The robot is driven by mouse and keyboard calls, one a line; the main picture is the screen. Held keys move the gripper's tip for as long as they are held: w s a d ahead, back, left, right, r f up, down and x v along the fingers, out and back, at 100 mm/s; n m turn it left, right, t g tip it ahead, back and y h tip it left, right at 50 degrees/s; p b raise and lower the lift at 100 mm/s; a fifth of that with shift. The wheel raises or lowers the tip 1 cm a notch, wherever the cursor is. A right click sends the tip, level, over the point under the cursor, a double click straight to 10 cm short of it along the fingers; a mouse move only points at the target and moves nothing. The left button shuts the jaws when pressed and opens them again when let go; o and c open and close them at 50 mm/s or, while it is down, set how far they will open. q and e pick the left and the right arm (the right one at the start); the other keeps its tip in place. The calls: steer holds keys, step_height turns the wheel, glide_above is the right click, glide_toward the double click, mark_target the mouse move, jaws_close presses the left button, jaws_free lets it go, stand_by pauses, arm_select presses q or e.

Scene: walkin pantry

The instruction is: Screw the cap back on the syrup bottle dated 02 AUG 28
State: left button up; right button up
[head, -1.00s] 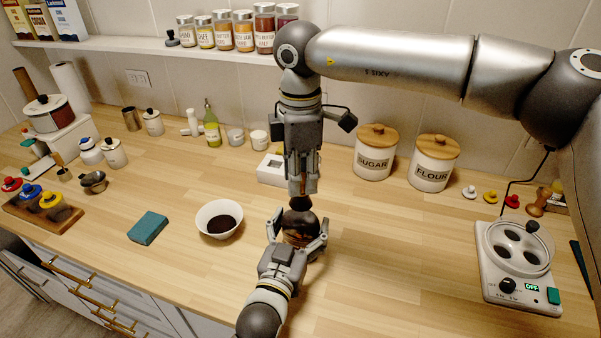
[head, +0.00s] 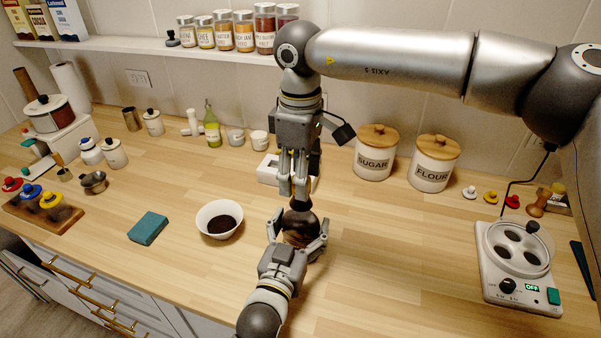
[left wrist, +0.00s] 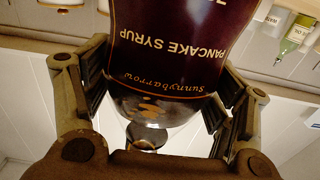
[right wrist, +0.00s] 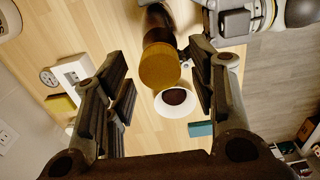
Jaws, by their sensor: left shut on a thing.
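My left gripper (head: 297,240) is shut on a dark syrup bottle (head: 299,222), which stands upright over the counter. In the left wrist view the bottle's purple label (left wrist: 180,45) appears upside down and reads "PANCAKE SYRUP" and "Sunnybarrow"; no date can be read. My right gripper (head: 292,190) points down from above at the bottle's top. In the right wrist view its fingers are apart, with a round tan-brown cap (right wrist: 160,66) between them, nearer the right-hand finger. The cap is at the bottle's neck; I cannot tell how firmly it sits.
A white bowl of dark contents (head: 207,232) and a teal block (head: 148,228) lie left of the bottle. SUGAR (head: 375,160) and FLOUR (head: 432,168) canisters stand behind right. A white device (head: 500,285) is at far right. The front-middle counter is clear.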

steer(key=shift+r, duration=0.1)
steer(key=shift+r, duration=2.15)
steer(key=shift+c, duration=0.2)
